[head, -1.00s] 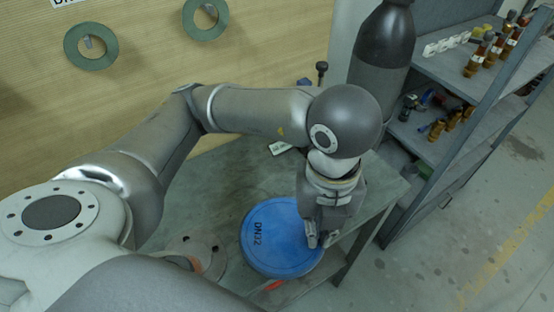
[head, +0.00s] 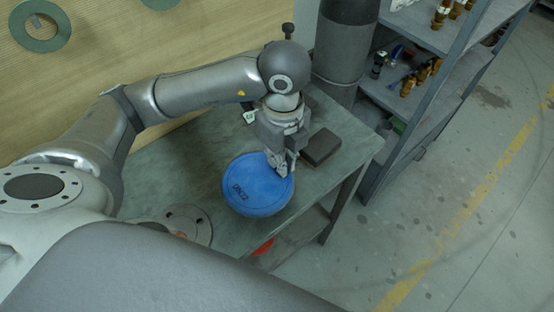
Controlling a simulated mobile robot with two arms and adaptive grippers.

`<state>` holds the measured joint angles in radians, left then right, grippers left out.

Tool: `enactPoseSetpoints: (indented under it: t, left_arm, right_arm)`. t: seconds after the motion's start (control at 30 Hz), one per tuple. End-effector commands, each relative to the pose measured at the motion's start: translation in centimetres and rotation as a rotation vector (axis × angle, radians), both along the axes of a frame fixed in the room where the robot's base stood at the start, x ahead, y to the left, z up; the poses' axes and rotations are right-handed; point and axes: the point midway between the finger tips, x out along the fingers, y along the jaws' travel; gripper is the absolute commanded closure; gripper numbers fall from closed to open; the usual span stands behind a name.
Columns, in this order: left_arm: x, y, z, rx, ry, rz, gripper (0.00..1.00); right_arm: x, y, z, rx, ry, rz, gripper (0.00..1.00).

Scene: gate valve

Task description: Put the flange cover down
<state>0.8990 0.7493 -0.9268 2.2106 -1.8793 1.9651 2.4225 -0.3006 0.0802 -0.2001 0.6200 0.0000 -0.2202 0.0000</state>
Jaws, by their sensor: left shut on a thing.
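The flange cover (head: 250,190) is a round blue disc marked DN32, in the middle of the head view. It is over the grey-green table top; I cannot tell whether it touches the surface. My left gripper (head: 281,168) reaches down from above and is shut on the cover's upper right edge. The fingertips hide a small part of that rim. My right gripper is not in view.
The table (head: 185,155) has free room left of the cover. A metal flange (head: 188,224) lies at its front left. A dark block (head: 321,147) sits right of the gripper. A shelf rack (head: 425,75) with fittings stands at the right, beside a dark cylinder (head: 343,45).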

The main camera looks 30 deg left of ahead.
Motion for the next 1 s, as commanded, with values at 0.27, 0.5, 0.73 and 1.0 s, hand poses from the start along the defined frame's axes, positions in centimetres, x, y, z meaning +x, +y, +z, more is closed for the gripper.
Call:
enactPoseSetpoints:
  t: [0.27,0.5,0.73,1.0]
  left_arm:
    - [1.8,1.5,-2.8,-0.001,0.0,0.001,1.0]
    - [2.4,2.1,-5.7,-0.001,0.003,0.0,1.0]
    - [2.4,2.0,-6.9,-0.002,-0.002,-0.001,1.0]
    - [2.4,2.0,-7.3,-0.002,-0.002,-0.001,1.0]
  right_arm:
    - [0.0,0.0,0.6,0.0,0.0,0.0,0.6]
    - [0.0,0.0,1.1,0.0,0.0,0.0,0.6]
    - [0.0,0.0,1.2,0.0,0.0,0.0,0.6]
    - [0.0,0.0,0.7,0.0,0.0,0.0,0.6]
